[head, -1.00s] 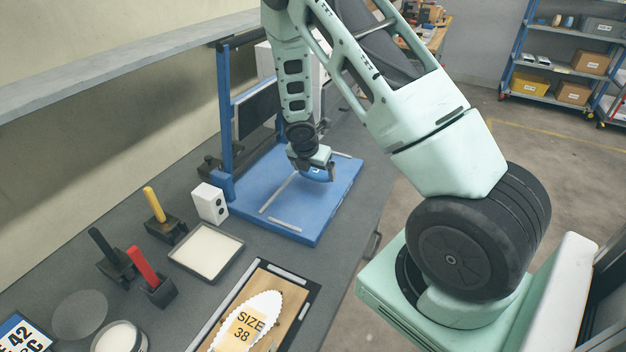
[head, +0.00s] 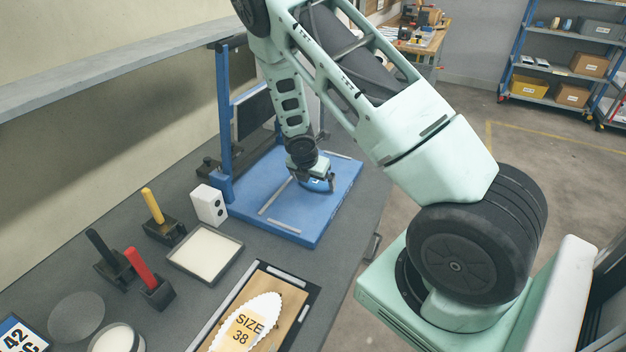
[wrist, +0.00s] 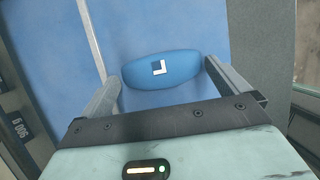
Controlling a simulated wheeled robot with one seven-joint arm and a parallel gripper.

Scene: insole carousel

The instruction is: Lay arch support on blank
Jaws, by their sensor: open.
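The arch support (wrist: 160,70) is a blue rounded pad with a white square mark, in the wrist view. It also shows at the blue board in the head view (head: 318,185). My gripper (wrist: 162,75) is open, with one finger at each end of the pad; I cannot tell whether they touch it. The gripper also shows in the head view (head: 314,177), low over the board. A white scalloped insole-shaped piece (head: 266,303), probably the blank, carries a "SIZE 38" label and lies on a wooden board at the front.
The blue board (head: 300,229) has light strips and a blue frame (head: 225,130) behind it. A white box (head: 209,204), a shallow tray (head: 235,262) and yellow, black and red handled tools in holders stand to the left. A grey shelf (head: 100,85) runs along the wall.

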